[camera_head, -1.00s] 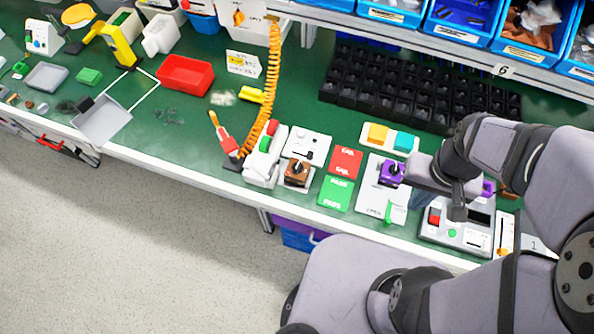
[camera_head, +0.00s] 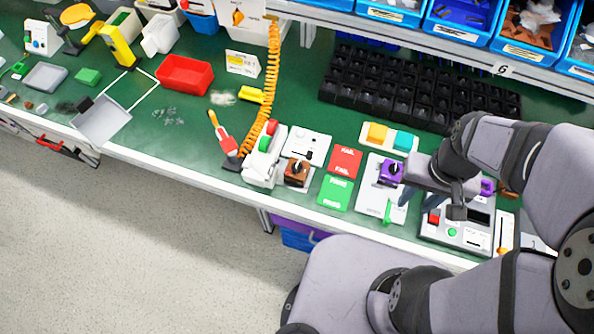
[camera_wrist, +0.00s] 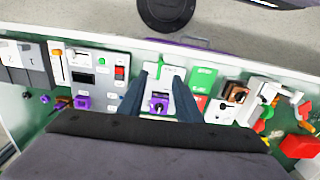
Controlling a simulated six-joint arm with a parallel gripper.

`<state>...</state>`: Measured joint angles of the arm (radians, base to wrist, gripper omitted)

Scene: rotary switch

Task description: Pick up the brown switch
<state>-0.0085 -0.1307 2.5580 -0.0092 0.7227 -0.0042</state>
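The brown switch (camera_head: 297,172), a brown block with a dark knob, sits in a white holder near the front edge of the green bench. It also shows in the wrist view (camera_wrist: 236,95), to the right of my gripper. My gripper (camera_wrist: 160,78) is open, its two dark fingers apart with nothing held. In the wrist view the purple switch (camera_wrist: 159,103) shows in the gap between the fingers, and I cannot tell the height above it. In the head view my gripper (camera_head: 407,196) is well to the right of the brown switch, beside the purple switch (camera_head: 391,172).
Between the two switches lie a red card (camera_head: 346,161) and a green card (camera_head: 335,193). A white device (camera_head: 263,168) with a coiled orange cable (camera_head: 269,90) stands left of the brown switch. A tester panel (camera_head: 460,226) is at the right. A black grid tray (camera_head: 415,85) lies behind.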

